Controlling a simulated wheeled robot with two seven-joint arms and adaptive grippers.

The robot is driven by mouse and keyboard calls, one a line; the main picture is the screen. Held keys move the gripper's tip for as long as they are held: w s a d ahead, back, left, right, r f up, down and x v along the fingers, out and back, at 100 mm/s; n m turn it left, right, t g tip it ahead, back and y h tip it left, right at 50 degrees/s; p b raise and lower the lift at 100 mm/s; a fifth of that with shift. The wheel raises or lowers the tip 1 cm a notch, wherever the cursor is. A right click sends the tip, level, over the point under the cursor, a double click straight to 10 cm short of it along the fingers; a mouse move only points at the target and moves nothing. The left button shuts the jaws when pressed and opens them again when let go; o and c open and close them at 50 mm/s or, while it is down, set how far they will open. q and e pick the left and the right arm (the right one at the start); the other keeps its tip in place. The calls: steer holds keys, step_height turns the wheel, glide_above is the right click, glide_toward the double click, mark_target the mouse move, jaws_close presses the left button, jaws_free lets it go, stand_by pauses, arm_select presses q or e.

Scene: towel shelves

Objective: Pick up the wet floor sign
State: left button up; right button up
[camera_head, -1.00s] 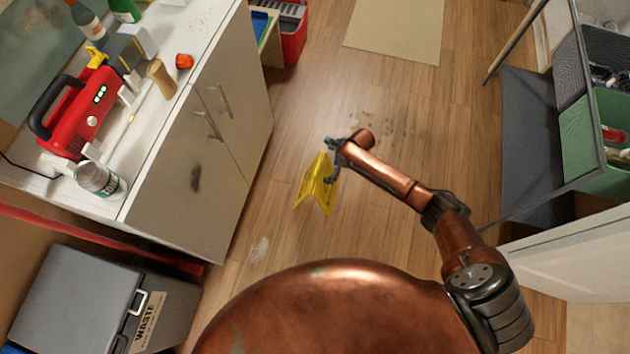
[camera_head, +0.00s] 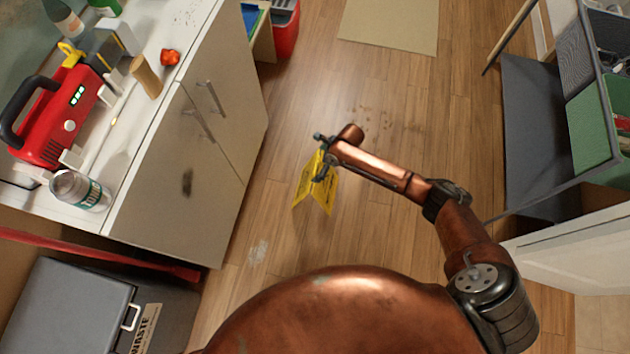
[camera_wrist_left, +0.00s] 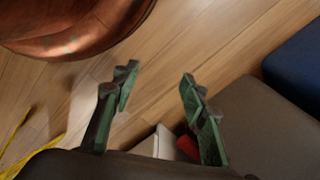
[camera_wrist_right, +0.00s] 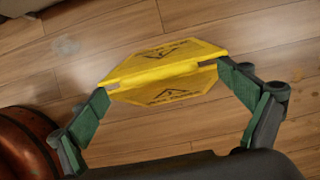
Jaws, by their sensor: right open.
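The yellow wet floor sign (camera_head: 318,191) stands unfolded on the wooden floor, between the counter and my right arm. In the right wrist view the sign (camera_wrist_right: 165,70) shows its top ridge and both printed panels. My right gripper (camera_head: 321,157) is over the top of the sign. In the right wrist view the right gripper (camera_wrist_right: 165,92) is open, with one finger on each side of the sign's ridge. I cannot tell whether the fingers touch it. My left gripper (camera_wrist_left: 155,90) is open and empty; it is not in the head view.
A white counter cabinet (camera_head: 185,165) stands on the left, with a red machine (camera_head: 62,115) on top. A grey waste bin (camera_head: 75,305) is at the lower left. A dark shelf rack (camera_head: 540,125) stands on the right.

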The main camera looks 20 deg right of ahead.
steer(key=b+x, duration=0.2)
steer(key=x, duration=0.1)
steer(key=shift+s+f, duration=0.1)
steer(key=shift+s, duration=0.1)
steer(key=shift+w+a, duration=0.1)
arm_select(q)
step_height(320, 180, up, 6)
steer(key=d, duration=0.1)
steer(key=shift+w+r, duration=0.2)
steer(key=shift+w, duration=0.2)
steer(key=shift+d, duration=0.1)
arm_select(e)
steer(key=shift+c, duration=0.3)
steer(key=c, duration=2)
steer(key=shift+c, duration=0.6)
